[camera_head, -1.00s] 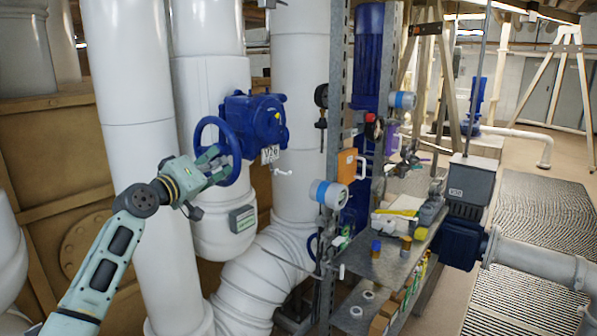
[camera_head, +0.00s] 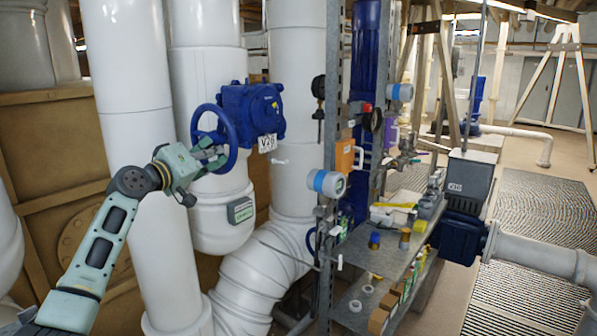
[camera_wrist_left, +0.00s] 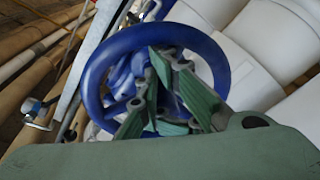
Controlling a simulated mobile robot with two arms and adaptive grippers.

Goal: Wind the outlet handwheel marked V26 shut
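The blue handwheel (camera_head: 229,160) stands on the left side of a blue valve body (camera_head: 258,108). A white tag (camera_head: 267,143) reading V26 hangs below the body. My left gripper (camera_head: 216,152) is at the wheel's lower inner part, overlapping the ring in the head view. In the left wrist view the blue ring (camera_wrist_left: 216,58) surrounds the green fingers of my left gripper (camera_wrist_left: 172,92). These fingers stand apart, so the gripper looks open. I cannot tell whether they touch the rim or a spoke. My right gripper is not in view.
Thick white pipes (camera_head: 135,150) stand behind and beside the arm. To the right are a steel upright (camera_head: 333,130), gauges, an orange box (camera_head: 345,156) and a cluttered metal shelf (camera_head: 372,268). Textured floor mats (camera_head: 540,220) lie at the far right.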

